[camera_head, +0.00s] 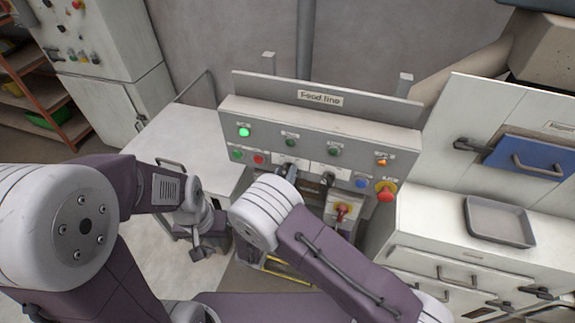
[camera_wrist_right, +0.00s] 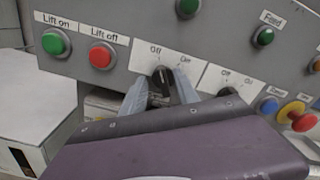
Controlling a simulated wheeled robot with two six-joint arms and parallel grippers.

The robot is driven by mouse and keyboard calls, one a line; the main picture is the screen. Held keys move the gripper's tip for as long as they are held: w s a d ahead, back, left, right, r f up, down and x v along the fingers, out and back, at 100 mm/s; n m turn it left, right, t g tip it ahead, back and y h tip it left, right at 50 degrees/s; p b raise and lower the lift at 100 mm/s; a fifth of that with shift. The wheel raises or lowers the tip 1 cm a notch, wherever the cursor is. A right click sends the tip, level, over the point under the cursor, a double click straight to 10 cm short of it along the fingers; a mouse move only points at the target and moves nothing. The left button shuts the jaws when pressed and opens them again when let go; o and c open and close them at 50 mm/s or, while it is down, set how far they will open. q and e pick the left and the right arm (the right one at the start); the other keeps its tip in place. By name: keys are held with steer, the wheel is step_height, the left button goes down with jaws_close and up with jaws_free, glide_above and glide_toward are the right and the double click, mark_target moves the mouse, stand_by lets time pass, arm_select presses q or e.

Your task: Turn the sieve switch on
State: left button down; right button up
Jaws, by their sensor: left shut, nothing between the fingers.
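The grey "Feed line" panel (camera_head: 320,128) carries two black rotary switches on white Off/On plates. The left switch (camera_wrist_right: 162,84) has its handle pointing near Off. The second switch (camera_wrist_right: 236,91) stands to its right and also shows in the head view (camera_head: 327,181). I cannot read "Sieve" on either plate. My right gripper (camera_wrist_right: 160,88) is at the left switch, one finger on each side of its handle. The fingers look apart, and contact is unclear. My left gripper (camera_head: 202,250) is shut and empty, low in front of the panel at the left.
The panel has a lit green lamp (camera_head: 244,132), a green Lift on button (camera_wrist_right: 56,43), a red Lift off button (camera_wrist_right: 101,56), a blue button (camera_head: 362,183) and a red emergency stop (camera_head: 385,192). A grey tray (camera_head: 499,222) lies on the right cabinet. A white table (camera_head: 180,135) stands left.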

steer(key=shift+s+r, duration=0.35)
steer(key=shift+s, duration=0.05)
steer(key=c, duration=0.5)
steer(key=shift+w+d+f, duration=0.1)
steer(key=shift+w, duration=0.05)
jaws_close()
arm_select(q)
steer(key=shift+s, duration=0.4)
